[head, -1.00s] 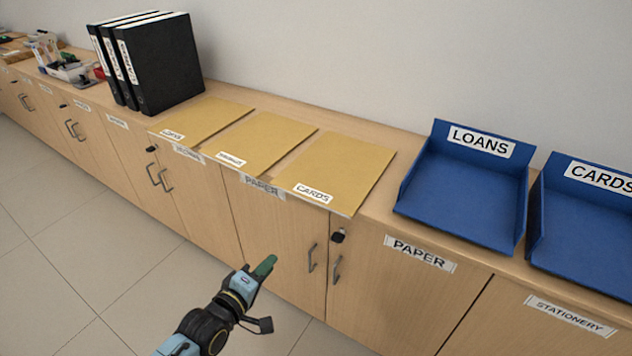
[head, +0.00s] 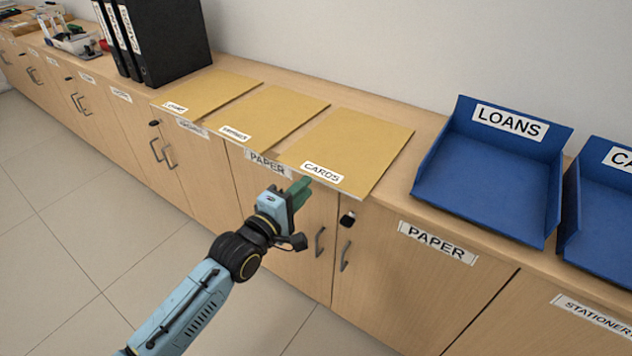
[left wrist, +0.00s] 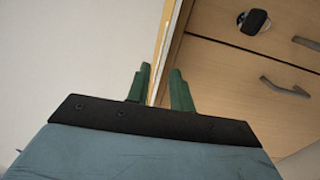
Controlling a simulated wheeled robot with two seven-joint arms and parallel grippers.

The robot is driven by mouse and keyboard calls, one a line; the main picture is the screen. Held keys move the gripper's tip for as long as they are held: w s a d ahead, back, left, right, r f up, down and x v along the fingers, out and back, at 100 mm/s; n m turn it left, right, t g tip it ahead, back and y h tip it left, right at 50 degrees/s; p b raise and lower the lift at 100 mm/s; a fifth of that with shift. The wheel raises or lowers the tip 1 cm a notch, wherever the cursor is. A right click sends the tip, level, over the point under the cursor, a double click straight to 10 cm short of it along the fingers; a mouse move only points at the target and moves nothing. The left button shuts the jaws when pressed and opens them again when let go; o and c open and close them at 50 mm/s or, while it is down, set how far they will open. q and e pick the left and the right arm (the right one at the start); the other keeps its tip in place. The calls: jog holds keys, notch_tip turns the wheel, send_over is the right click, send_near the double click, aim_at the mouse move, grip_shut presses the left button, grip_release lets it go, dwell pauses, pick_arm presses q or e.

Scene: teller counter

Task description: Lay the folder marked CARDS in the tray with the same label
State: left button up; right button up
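The CARDS folder (head: 358,142) is a flat tan folder on the counter, its labelled front edge at the counter's edge. The CARDS tray (head: 594,222) is blue, at the right edge of the head view; its label is cut off to "CA". My left gripper (head: 300,190) is at the folder's front edge, just below its label. In the left wrist view its green fingers (left wrist: 160,88) stand apart, with a thin tan edge showing beyond the gap between them. I cannot tell whether they touch the folder. My right gripper is not in view.
The blue LOANS tray (head: 485,185) stands between the folder and the CARDS tray. Two other tan folders, a middle one (head: 265,115) and a left one (head: 205,92), lie to the left. Cabinet doors with handles (head: 320,241) are below.

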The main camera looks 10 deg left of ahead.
aim_at(316, 178)
pick_arm(q)
jog(key=shift+w+d+f+b, duration=0.1)
jog(key=shift+w+d+b, duration=0.1)
jog(key=shift+w, duration=0.15)
jog(key=shift+w+d+b, duration=0.1)
jog(key=shift+w+b, duration=0.1)
jog(key=shift+w, duration=0.1)
jog(key=shift+x, duration=1.5)
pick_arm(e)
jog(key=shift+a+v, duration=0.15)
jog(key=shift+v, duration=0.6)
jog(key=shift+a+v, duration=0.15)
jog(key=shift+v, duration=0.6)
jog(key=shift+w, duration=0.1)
pick_arm(q)
grip_shut()
